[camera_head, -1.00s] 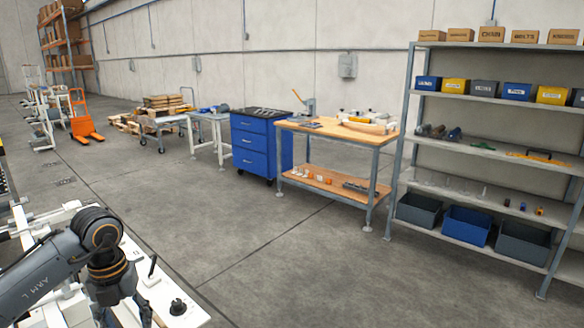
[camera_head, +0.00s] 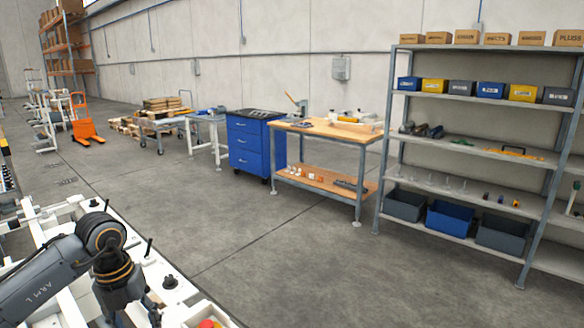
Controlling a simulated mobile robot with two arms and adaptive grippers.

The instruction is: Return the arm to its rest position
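My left arm, marked "ARM L", comes in from the lower left and bends down at a black joint with orange rings. My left gripper (camera_head: 138,312) hangs below that joint over a white machine frame (camera_head: 72,240), close to the bottom edge. Its fingers are dark, small and partly cut off, so I cannot tell whether they are open or shut. No held thing shows. My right arm and gripper are not in view.
The white machine carries a black knob (camera_head: 170,282) and a red button (camera_head: 207,324). Beyond open concrete floor stand a blue drawer cabinet (camera_head: 247,147), a wooden workbench (camera_head: 330,133) and a grey shelf rack (camera_head: 468,152) with bins. An orange pallet truck (camera_head: 86,131) stands far left.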

